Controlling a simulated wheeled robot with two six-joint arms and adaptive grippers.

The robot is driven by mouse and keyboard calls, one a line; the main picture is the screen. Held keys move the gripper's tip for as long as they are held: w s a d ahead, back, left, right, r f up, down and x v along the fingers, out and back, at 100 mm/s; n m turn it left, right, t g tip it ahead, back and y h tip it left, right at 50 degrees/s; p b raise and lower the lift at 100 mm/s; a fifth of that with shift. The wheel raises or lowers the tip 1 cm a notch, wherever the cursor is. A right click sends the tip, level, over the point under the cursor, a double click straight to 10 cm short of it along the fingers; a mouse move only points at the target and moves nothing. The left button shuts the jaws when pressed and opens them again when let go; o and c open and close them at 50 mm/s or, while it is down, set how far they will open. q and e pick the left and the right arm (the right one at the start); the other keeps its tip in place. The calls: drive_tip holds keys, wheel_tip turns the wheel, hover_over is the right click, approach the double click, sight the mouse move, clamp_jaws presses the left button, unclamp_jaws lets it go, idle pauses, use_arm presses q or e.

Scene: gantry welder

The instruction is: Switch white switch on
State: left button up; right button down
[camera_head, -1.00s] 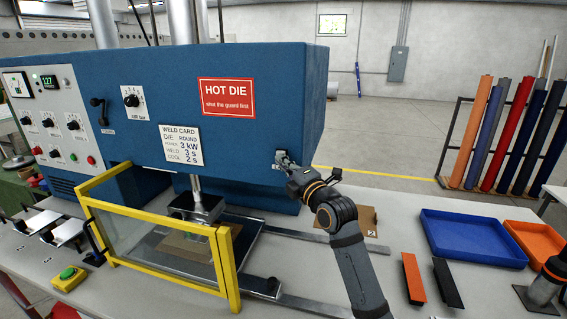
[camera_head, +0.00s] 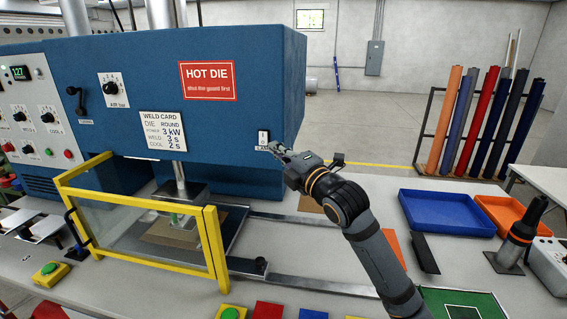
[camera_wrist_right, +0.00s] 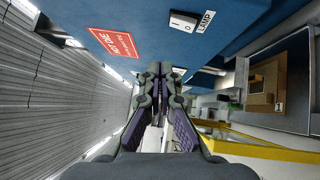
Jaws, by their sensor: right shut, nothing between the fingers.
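The white switch (camera_head: 263,137) is a small rocker on the front of the blue machine (camera_head: 240,60), near its lower right corner, above a LAMP label. It also shows at the top of the right wrist view (camera_wrist_right: 183,21), with dark marks on its face; I cannot tell for sure which side is pressed in. My right gripper (camera_head: 275,149) is shut and empty, just below and right of the switch in the head view. In the right wrist view its fingertips (camera_wrist_right: 159,69) are together, and the switch appears clear of them. My left gripper is not in view.
A yellow-framed guard (camera_head: 215,250) stands in front of the die area at lower left. A red HOT DIE sign (camera_head: 208,81) and a white weld card (camera_head: 163,130) are left of the switch. Blue (camera_head: 447,212) and orange (camera_head: 512,216) trays lie at right.

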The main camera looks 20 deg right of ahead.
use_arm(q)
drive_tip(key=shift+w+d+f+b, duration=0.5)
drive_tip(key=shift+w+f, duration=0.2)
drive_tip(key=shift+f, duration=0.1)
use_arm(e)
drive_tip(key=s, duration=0.3)
drive_tip(key=shift+d+r, duration=0.25)
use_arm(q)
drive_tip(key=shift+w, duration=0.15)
use_arm(e)
drive_tip(key=shift+s+a+r, duration=0.1)
drive_tip(key=shift+s, duration=0.05)
